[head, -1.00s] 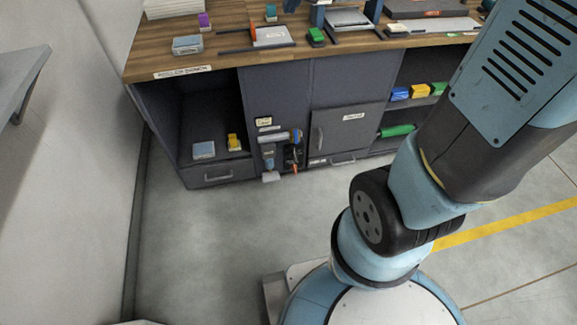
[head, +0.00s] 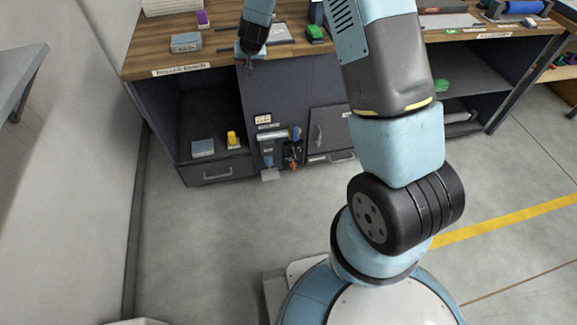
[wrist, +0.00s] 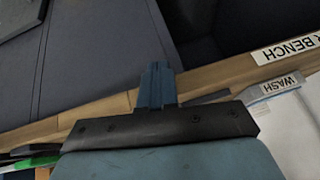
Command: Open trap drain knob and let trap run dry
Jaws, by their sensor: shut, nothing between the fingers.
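The trap unit is fixed to the front of the bench cabinet. It shows as a small grey cylinder (head: 267,154) with a blue knob (head: 295,132) to its upper right and an orange-red part (head: 292,164) below that. Which of these is the drain knob I cannot tell at this size. A pale tray (head: 270,175) sits under the cylinder. My gripper (head: 246,65) points down at the bench's front edge, above and left of the trap unit, apart from it. In the wrist view its fingers (wrist: 156,86) are shut together and empty.
The wooden bench top (head: 150,62) carries a grey box (head: 186,42) and other items. Below are an open bay with a yellow item (head: 232,138), a closed cabinet door (head: 328,130) and drawers. The floor (head: 220,235) before the bench is clear.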

